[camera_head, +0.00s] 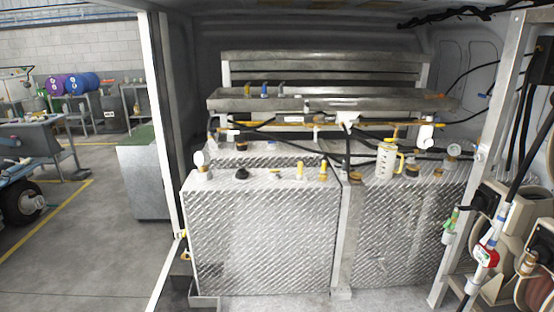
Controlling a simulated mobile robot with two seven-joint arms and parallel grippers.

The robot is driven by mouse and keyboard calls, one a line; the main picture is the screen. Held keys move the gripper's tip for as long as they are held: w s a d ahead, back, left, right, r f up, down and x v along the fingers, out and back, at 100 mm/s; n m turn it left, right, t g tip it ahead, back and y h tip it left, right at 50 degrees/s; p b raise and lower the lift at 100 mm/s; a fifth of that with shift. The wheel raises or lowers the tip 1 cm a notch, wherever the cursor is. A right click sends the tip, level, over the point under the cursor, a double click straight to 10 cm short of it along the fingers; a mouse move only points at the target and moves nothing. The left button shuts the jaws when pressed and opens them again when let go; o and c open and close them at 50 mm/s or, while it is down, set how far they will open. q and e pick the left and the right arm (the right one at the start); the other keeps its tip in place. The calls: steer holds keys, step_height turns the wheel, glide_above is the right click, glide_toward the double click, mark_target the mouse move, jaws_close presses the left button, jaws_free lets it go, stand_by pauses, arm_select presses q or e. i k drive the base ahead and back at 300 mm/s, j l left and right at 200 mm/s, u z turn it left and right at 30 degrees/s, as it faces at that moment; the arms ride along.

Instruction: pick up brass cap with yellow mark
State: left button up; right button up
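Neither of my grippers is in view. Several small fittings stand on top of two diamond-plate metal tanks, the left tank (262,235) and the right tank (400,235). On the left tank are a black cap (242,174), a yellow upright fitting (300,169) and a brass and yellow fitting (323,171) near its right edge. On the right tank are a low brass-coloured fitting (355,177) and a dark brown and brass cap (412,171). They are too small to tell which one is the brass cap with the yellow mark.
A cream jug (386,163) with a yellow handle stands on the right tank. Gauges (199,160) and black hoses are around the tank tops. A metal shelf (330,100) runs above. Hose reels (488,208) and hanging nozzles crowd the right. Open floor (90,255) lies left.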

mark_target(355, 175)
steer(key=i+j+u, duration=0.1)
steer(key=i+j, duration=0.25)
steer(key=i, duration=0.15)
steer(key=i+j+u, duration=0.1)
steer(key=i+j, duration=0.2)
steer(key=i, duration=0.2)
steer(key=i+l, duration=0.2)
